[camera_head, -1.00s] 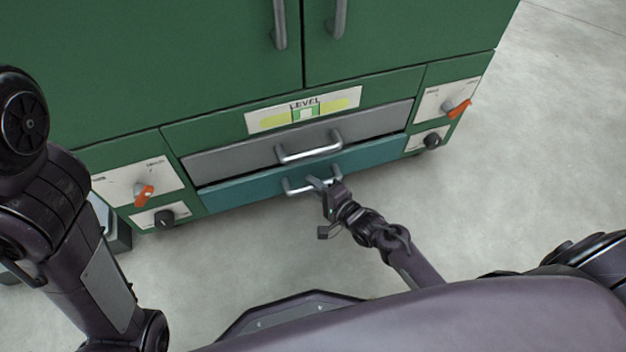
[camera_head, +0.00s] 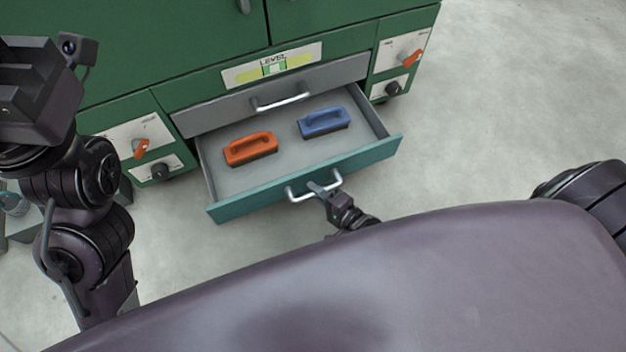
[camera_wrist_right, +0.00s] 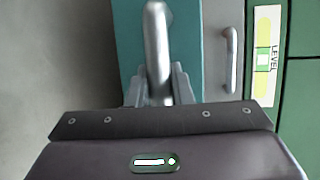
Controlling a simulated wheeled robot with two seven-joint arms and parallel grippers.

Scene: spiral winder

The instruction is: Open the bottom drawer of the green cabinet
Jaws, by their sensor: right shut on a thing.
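The green cabinet (camera_head: 160,50) stands ahead of me in the head view. Its bottom drawer, with a teal front (camera_head: 362,157), is pulled well out and shows its grey inside. My right gripper (camera_head: 322,188) is shut on the drawer's silver handle (camera_head: 298,196). In the right wrist view the handle (camera_wrist_right: 157,45) runs between the two fingers of the gripper (camera_wrist_right: 160,88). My left arm shows at the left of the head view, but I cannot make out its fingers.
An orange-handled brush (camera_head: 250,147) and a blue-handled brush (camera_head: 323,122) lie in the open drawer. The grey drawer above (camera_head: 215,115) is shut. Panels with orange knobs (camera_head: 411,57) flank the drawers. The floor (camera_head: 500,110) to the right is clear.

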